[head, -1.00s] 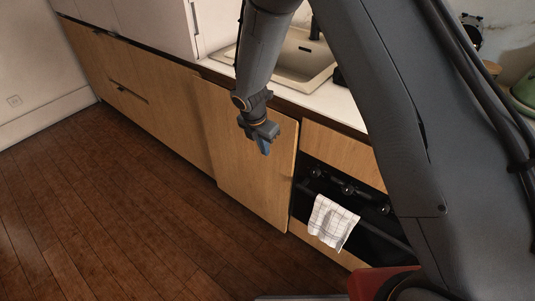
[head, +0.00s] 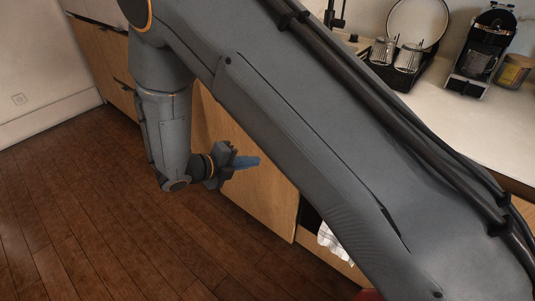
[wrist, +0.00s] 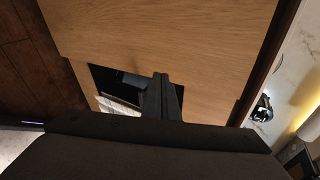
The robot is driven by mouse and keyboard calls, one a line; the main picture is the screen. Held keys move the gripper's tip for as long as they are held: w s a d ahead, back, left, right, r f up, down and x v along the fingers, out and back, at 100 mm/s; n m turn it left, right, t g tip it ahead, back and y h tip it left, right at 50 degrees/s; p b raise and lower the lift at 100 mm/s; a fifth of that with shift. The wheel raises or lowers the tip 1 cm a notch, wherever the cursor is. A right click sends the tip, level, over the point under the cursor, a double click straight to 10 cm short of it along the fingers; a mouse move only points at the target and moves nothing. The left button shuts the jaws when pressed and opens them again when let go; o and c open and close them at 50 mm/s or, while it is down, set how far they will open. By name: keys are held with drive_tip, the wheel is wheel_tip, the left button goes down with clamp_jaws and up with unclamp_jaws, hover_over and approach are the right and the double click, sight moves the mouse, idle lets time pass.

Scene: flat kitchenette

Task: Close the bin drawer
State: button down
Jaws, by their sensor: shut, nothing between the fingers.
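The bin drawer's wooden front (head: 270,190) stands low under the counter, partly hidden behind my arm. In the wrist view a broad wooden front (wrist: 165,35) fills the top of the picture. My gripper (head: 258,161), with bluish fingers, points right in front of the drawer front in the head view. My arm hides the sink and most of the drawer's upper edge, and how far the drawer stands out is unclear.
A coffee machine (head: 483,50) and a rack with glasses (head: 396,62) stand on the counter. The wooden floor (head: 80,220) at left is clear.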

drive_tip(key=w+d+f+n+t, duration=0.1)
drive_tip(key=w+d, duration=0.1)
drive_tip(key=w, duration=0.3)
drive_tip(key=w+d+f+n+t, duration=0.1)
drive_tip(key=w+d+t, duration=0.1)
drive_tip(key=w, duration=0.4)
drive_tip(key=shift+d+f+n+p, duration=0.3)
drive_tip(key=shift+f+n+p, duration=0.1)
drive_tip(key=shift+p, duration=0.05)
drive_tip(key=shift+w, duration=0.15)
